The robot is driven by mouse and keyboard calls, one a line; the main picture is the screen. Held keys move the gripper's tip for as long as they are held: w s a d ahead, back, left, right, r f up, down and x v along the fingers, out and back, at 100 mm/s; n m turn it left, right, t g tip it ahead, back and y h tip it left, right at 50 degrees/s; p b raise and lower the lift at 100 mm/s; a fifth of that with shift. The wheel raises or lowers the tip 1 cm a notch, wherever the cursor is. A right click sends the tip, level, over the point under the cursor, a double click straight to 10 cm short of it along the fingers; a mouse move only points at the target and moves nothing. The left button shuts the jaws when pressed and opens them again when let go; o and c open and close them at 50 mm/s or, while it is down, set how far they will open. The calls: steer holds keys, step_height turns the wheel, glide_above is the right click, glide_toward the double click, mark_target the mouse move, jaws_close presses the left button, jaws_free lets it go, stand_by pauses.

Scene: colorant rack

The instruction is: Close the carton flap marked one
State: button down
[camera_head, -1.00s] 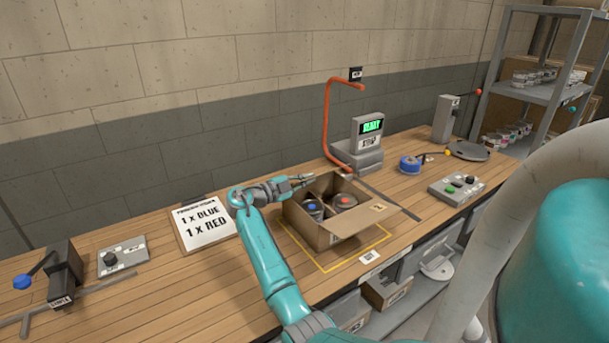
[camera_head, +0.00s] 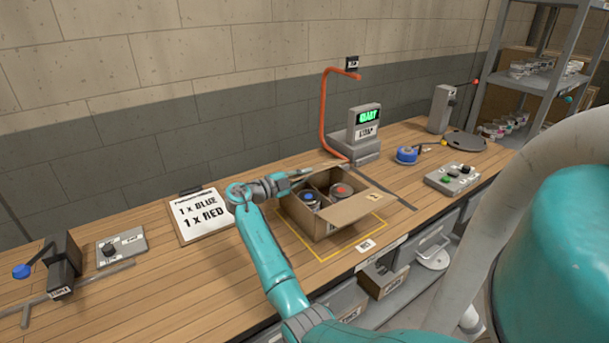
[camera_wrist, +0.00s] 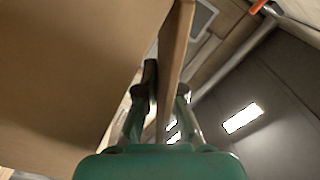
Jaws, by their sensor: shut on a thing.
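The open brown carton (camera_head: 318,224) stands on the bench, with a blue-marked can (camera_head: 310,197) and a red-marked can (camera_head: 341,191) inside. One flap (camera_head: 368,207) sticks outward at the carton's right; its small tag is too small to read. My gripper (camera_head: 304,173) is at the carton's back left edge. In the wrist view, my gripper's fingers (camera_wrist: 164,100) stand on either side of a thin cardboard flap (camera_wrist: 176,52) and are shut on it. I cannot read a mark on this held flap. A broad cardboard face (camera_wrist: 70,70) fills the left of that view.
A yellow outline (camera_head: 322,258) surrounds the carton's place. An orange bent post (camera_head: 324,115) and a grey device with a green display (camera_head: 366,125) stand behind. An order board (camera_head: 201,213) lies to the left. A button box (camera_head: 453,179) sits to the right.

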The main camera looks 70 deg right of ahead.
steer(key=c, duration=1.4)
jaws_free()
steer(key=shift+f, duration=0.1)
steer(key=shift+o, duration=0.2)
steer(key=v, duration=1.2)
steer(key=shift+s, duration=0.1)
